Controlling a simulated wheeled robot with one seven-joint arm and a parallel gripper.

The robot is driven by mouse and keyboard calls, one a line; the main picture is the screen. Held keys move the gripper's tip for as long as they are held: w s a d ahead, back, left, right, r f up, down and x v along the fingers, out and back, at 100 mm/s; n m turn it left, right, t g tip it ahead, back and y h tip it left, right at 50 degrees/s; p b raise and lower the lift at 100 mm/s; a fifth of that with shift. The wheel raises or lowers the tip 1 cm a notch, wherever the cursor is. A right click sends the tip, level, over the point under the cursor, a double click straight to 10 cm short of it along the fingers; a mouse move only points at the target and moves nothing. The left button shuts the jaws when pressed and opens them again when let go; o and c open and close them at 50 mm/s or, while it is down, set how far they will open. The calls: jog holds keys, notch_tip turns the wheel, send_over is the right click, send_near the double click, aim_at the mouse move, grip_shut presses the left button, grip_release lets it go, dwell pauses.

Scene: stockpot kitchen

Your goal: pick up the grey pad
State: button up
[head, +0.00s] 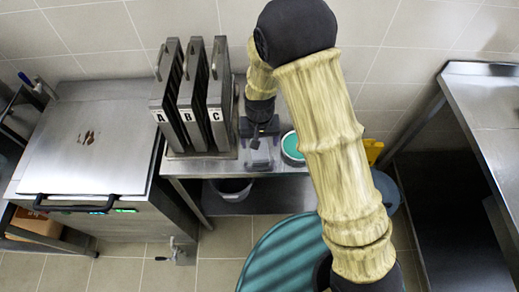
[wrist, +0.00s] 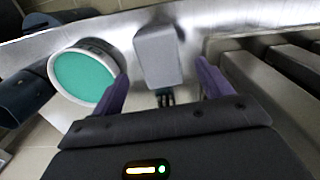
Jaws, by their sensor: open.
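The grey pad (wrist: 158,55) is a pale grey block with rounded edges on the steel counter in the wrist view. A small dark toothed piece shows at its near end. In the head view the pad (head: 261,160) lies on the narrow counter, just below my gripper. My gripper (head: 256,138) points down at it. In the wrist view the two purple fingers of my gripper (wrist: 163,84) are apart, one toward each side of the pad, with nothing visibly held. I cannot tell how high the fingertips are above the counter.
A round tub with teal contents (head: 292,147) stands close right of the pad. A rack of upright panels labelled A, B, C (head: 192,95) stands close left. A steel cooking unit (head: 85,140) is at far left, another steel counter (head: 490,120) at right. A bucket (head: 230,188) sits below.

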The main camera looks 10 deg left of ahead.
jog(key=shift+f, duration=0.1)
jog(key=shift+f+p, duration=0.9)
jog(key=shift+f, duration=1.6)
jog(key=c, duration=1)
jog(key=shift+c, duration=0.2)
jog(key=shift+r, duration=0.1)
notch_tip(320, 180, up, 10)
jog(key=shift+f+b, duration=0.1)
jog(key=shift+b, duration=0.9)
